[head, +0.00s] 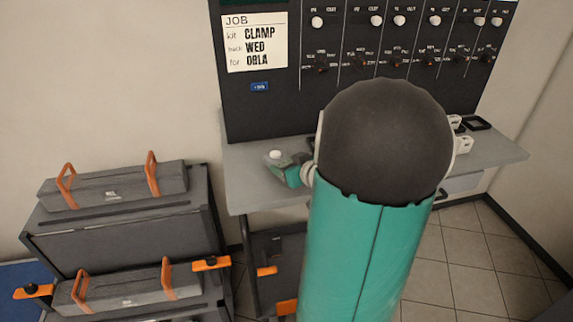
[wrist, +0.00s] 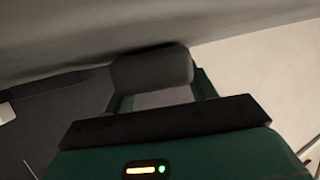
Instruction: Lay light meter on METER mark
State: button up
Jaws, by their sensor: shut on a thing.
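The light meter shows in the head view as a small grey body with a white dome (head: 275,155), left of my arm and over the grey worktop. My teal gripper (head: 283,168) is shut on it. In the wrist view the meter is a dark rounded block (wrist: 152,67) between the green fingers of my gripper (wrist: 158,92). I cannot tell whether it touches the worktop. I cannot make out a METER mark; my arm hides the middle of the worktop.
The grey worktop (head: 247,188) runs behind my arm under a dark panel (head: 250,112) with knobs. A black square outline (head: 476,123) and white blocks (head: 464,145) are at its right. Grey cases with orange handles (head: 113,187) stand at the left.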

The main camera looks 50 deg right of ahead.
jog(key=o, duration=1.1)
jog(key=shift+f, duration=0.15)
jog(key=shift+c, duration=0.2)
